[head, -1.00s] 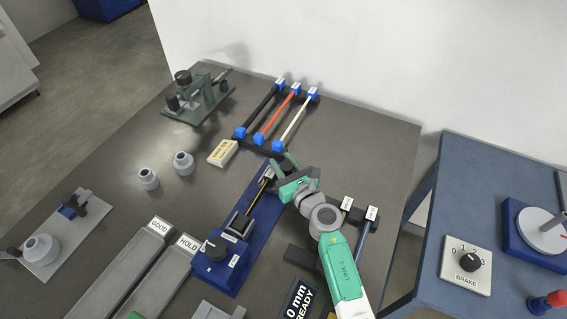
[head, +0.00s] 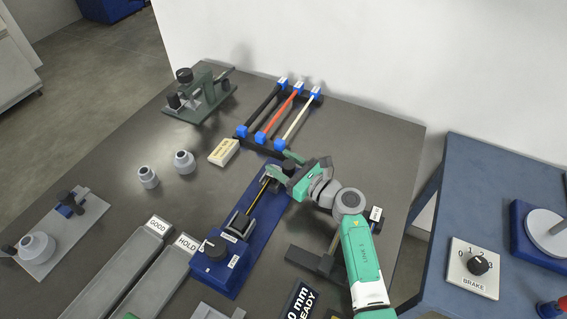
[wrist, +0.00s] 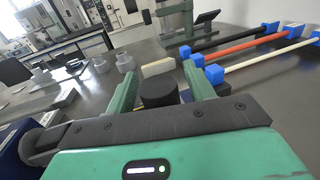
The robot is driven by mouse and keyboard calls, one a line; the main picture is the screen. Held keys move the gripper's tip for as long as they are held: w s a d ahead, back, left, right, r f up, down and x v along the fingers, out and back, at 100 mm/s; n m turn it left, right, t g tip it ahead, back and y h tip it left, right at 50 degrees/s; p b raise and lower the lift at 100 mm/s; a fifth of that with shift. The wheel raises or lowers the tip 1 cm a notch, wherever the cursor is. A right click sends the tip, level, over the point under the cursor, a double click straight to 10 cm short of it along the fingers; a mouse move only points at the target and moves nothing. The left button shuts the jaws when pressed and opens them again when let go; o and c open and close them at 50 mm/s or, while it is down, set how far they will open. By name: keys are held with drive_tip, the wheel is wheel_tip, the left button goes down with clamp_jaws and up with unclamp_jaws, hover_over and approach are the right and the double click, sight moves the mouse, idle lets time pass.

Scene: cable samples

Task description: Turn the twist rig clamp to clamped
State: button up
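The twist rig has a long blue base (head: 268,213) in the middle of the dark table, with a black knob (head: 215,247) on a blue block at its near end. My gripper (head: 281,164) is over the rig's far end, its green fingers apart. In the wrist view, a round black knob (wrist: 158,93) sits between the fingers of my gripper (wrist: 162,70). It appears close to the left finger, with a small gap at the right; I cannot tell whether it touches. The far-end clamp is mostly hidden by my gripper in the head view, and its setting cannot be read.
A rack holding black, red and white cable samples (head: 279,112) lies just beyond my gripper. A cream labelled block (head: 223,152) and grey fittings (head: 184,161) stand to the left. GOOD and HOLD trays (head: 124,275) lie at the front left. A blue side table (head: 490,170) is at the right.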

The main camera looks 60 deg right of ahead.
drive_tip(key=p+v, duration=0.2)
drive_tip(key=v, duration=0.5)
drive_tip(key=shift+s+a, duration=0.1)
drive_tip(key=shift+s, duration=0.3)
